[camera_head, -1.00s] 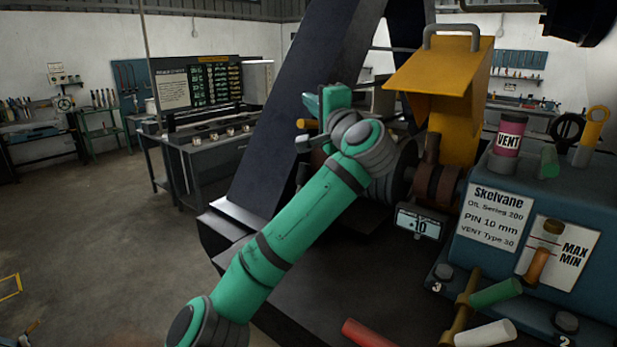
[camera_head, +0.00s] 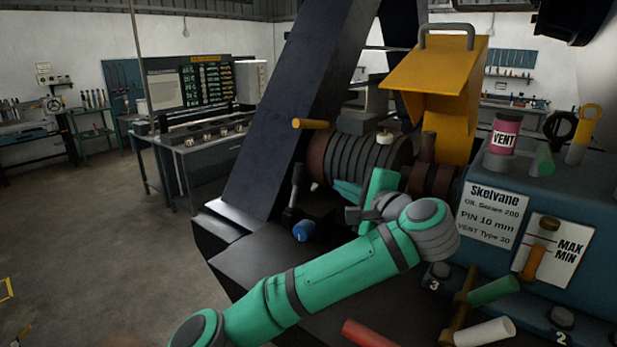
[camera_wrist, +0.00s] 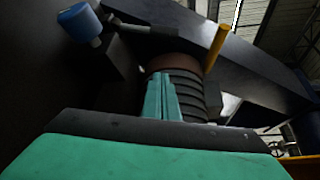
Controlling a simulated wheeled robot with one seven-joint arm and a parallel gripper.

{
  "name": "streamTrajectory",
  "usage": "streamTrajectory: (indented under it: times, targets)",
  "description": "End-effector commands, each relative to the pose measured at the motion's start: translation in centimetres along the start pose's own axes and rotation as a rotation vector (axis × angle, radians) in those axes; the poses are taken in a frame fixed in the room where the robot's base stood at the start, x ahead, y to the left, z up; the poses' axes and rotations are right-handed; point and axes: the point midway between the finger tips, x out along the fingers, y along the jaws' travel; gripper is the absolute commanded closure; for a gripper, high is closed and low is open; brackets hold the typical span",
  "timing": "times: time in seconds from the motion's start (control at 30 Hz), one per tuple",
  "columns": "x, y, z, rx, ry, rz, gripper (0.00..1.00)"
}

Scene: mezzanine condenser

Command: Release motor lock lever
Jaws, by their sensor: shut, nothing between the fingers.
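The ribbed dark motor (camera_head: 365,158) with brown end rings sits in the middle of the head view; it also shows beyond the fingers in the wrist view (camera_wrist: 188,88). A dark lever (camera_head: 297,184) stands at its left, with a blue knob (camera_head: 303,231) below; the knob is at upper left in the wrist view (camera_wrist: 80,22). No label shows that this is the motor lock lever. My gripper (camera_head: 340,188) is low in front of the motor, right of the lever and apart from the knob. Its teal fingers (camera_wrist: 162,98) are together and empty.
A yellow rod (camera_head: 310,123) sticks out at the motor's upper left. A raised yellow guard (camera_head: 440,75) stands behind. The blue Skelvane housing (camera_head: 570,205) and green (camera_head: 495,291), white (camera_head: 485,333) and red (camera_head: 367,334) handles crowd the right and front. Open floor lies left.

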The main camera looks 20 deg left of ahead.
Motion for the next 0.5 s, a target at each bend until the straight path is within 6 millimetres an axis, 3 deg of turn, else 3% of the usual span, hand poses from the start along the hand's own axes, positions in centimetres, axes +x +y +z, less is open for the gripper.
streamTrajectory:
  times: [0.27, 0.5]
  targets:
    - [0.2, -0.1, 0.0, -0.001, 0.0, -0.001, 1.0]
    - [2.8, 0.0, 0.2, -0.002, -0.004, 0.001, 1.0]
